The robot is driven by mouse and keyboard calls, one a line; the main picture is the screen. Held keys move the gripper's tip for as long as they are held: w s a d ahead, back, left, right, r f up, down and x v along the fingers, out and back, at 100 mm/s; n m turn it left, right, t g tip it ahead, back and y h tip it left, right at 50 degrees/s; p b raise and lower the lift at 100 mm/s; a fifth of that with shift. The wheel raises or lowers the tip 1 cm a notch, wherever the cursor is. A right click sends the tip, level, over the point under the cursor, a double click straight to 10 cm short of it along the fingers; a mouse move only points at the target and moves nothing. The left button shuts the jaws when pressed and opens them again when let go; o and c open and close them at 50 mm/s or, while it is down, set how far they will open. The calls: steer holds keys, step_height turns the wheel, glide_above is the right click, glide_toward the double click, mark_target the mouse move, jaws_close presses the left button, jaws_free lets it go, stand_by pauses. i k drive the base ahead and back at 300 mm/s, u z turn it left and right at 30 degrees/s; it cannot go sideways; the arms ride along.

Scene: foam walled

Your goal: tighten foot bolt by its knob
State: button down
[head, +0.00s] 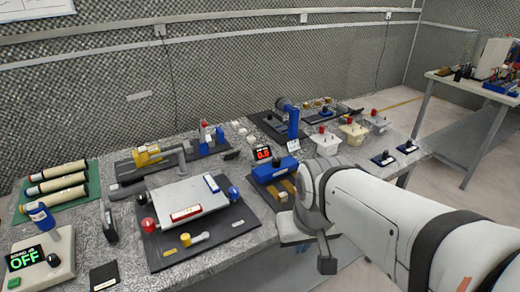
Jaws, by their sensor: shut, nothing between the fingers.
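My white arm reaches in from the right. My gripper (327,264) is a small dark end hanging below the wrist, over the front edge of the bench. Its fingers look shut with nothing in them, and it touches no knob. No label marks a foot bolt. A blue block (275,169) on a dark board sits behind my wrist beside a red "0.6" display (263,153). My arm hides part of that board. I cannot tell which knob is the foot bolt's.
A dark board with a silver plate (187,201), red knob (149,225) and blue knob (233,192) lies left of my gripper. A box reading "OFF" (24,261) is front left. White tubs (325,142) stand behind my arm. A second table (470,85) is far right.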

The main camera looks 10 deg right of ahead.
mark_target(275, 161)
steer(key=z, duration=0.15)
steer(key=k, duration=0.95)
steer(key=u, duration=0.65)
steer(key=i, duration=1.3)
steer(key=z, duration=0.55)
